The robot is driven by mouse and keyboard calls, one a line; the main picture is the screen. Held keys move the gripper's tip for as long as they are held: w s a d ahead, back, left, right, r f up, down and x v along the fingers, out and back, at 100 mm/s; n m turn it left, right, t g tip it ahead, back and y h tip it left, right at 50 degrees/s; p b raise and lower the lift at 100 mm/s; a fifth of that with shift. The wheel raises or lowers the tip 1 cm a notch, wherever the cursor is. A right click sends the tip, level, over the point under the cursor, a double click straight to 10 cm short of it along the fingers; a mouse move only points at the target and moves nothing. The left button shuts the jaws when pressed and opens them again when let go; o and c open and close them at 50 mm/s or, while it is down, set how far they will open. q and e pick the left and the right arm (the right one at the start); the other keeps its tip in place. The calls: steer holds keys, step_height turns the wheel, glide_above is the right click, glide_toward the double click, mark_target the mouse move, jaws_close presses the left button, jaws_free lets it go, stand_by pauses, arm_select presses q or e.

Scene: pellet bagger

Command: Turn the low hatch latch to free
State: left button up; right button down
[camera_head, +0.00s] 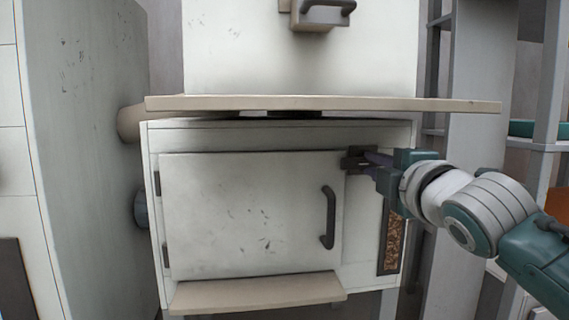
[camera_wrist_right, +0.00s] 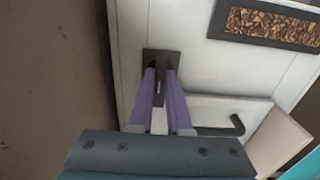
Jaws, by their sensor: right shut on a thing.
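The low hatch (camera_head: 250,215) is a pale, scuffed door that looks closed in its frame, with a dark bar handle (camera_head: 328,217) on its right side. The latch (camera_head: 352,158) is a small dark piece at the hatch's upper right corner. My right gripper (camera_head: 370,160) reaches it from the right. In the right wrist view the purple fingers (camera_wrist_right: 163,95) are shut on the dark latch lever, in front of its dark square plate (camera_wrist_right: 150,58). The fingers partly hide the lever, so its exact turn is hard to tell. My left gripper is not in view.
A beige shelf (camera_head: 430,104) juts out just above the latch and my gripper. A beige ledge (camera_head: 255,293) sticks out below the hatch. A window of brown pellets (camera_head: 394,243) is at the right. A tall grey cabinet (camera_head: 85,150) stands left.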

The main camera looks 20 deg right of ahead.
stand_by(0.5)
steer(key=m+p, duration=1)
steer(key=m, duration=0.3)
steer(key=shift+r+m+p, duration=0.1)
steer(key=shift+m+p, duration=0.2)
steer(key=shift+m, duration=0.1)
steer(key=m+p, duration=0.1)
steer(key=m, duration=0.1)
steer(key=shift+m, duration=1)
steer(key=shift+m+p, duration=0.3)
